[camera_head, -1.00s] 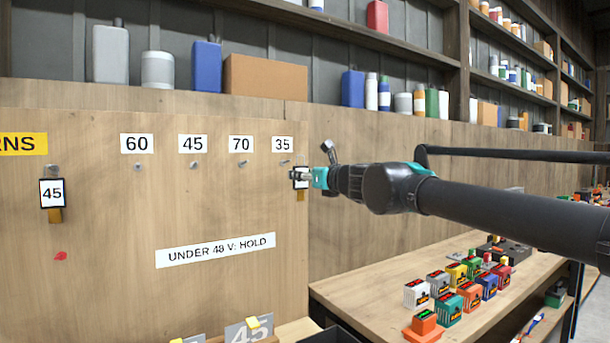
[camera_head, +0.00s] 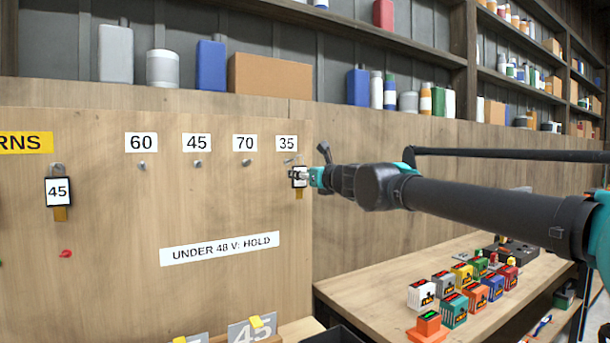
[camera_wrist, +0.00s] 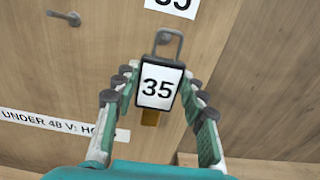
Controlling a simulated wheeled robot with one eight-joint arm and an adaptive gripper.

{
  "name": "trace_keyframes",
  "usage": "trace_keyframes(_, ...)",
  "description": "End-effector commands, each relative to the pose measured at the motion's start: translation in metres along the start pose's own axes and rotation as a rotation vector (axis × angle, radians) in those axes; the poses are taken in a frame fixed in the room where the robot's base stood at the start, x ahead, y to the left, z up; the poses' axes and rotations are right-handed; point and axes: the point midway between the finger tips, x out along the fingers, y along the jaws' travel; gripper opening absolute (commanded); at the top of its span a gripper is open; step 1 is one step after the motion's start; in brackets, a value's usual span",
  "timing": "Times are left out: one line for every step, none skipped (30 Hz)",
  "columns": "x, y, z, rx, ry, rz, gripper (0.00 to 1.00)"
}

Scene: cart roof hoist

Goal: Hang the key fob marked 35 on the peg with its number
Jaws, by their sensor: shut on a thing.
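The key fob marked 35 (camera_wrist: 157,88) is black-framed with a white face, a metal loop on top and a brown tab below. My gripper (camera_wrist: 160,82) is shut on it, with a finger at each side. In the head view the fob (camera_head: 299,178) is upright close to the board, just below the 35 label (camera_head: 287,143). The peg under that label (camera_head: 290,160) is just above the fob. I cannot tell whether the loop is around the peg.
The board (camera_head: 110,230) has pegs labelled 60, 45 and 70 left of 35, all bare. A fob marked 45 (camera_head: 59,192) hangs at the far left. A bench (camera_head: 375,290) with several coloured blocks stands at the right.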

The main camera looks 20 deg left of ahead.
Motion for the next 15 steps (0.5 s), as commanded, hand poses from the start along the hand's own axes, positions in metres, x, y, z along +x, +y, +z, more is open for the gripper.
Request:
trace_keyframes(0.003, 0.0, 0.0, 0.0, 0.0, 0.0, 0.07)
trace_keyframes(0.004, 0.0, 0.0, 0.0, 0.0, 0.0, 0.07)
trace_keyframes(0.007, 0.0, -0.001, 0.0, 0.0, 0.0, 0.07)
trace_keyframes(0.008, 0.0, -0.001, 0.0, 0.0, 0.0, 0.07)
trace_keyframes(0.01, 0.0, -0.001, 0.0, 0.0, 0.0, 0.07)
trace_keyframes(0.012, 0.0, -0.001, 0.0, 0.0, 0.0, 0.07)
trace_keyframes(0.014, 0.0, -0.001, 0.0, 0.0, 0.0, 0.07)
trace_keyframes(0.015, 0.0, -0.001, 0.0, 0.0, 0.0, 0.07)
trace_keyframes(0.017, 0.0, -0.002, 0.0, 0.0, 0.0, 0.07)
trace_keyframes(0.019, 0.0, -0.002, 0.0, 0.0, 0.0, 0.07)
trace_keyframes(0.021, 0.0, -0.002, 0.0, 0.0, -0.001, 0.07)
trace_keyframes(0.023, 0.0, -0.002, 0.0, 0.0, -0.001, 0.07)
trace_keyframes(0.025, 0.0, -0.002, 0.0, 0.0, -0.001, 0.07)
trace_keyframes(0.026, 0.0, -0.002, 0.0, 0.0, -0.001, 0.07)
trace_keyframes(0.028, 0.0, -0.002, 0.0, 0.0, -0.001, 0.07)
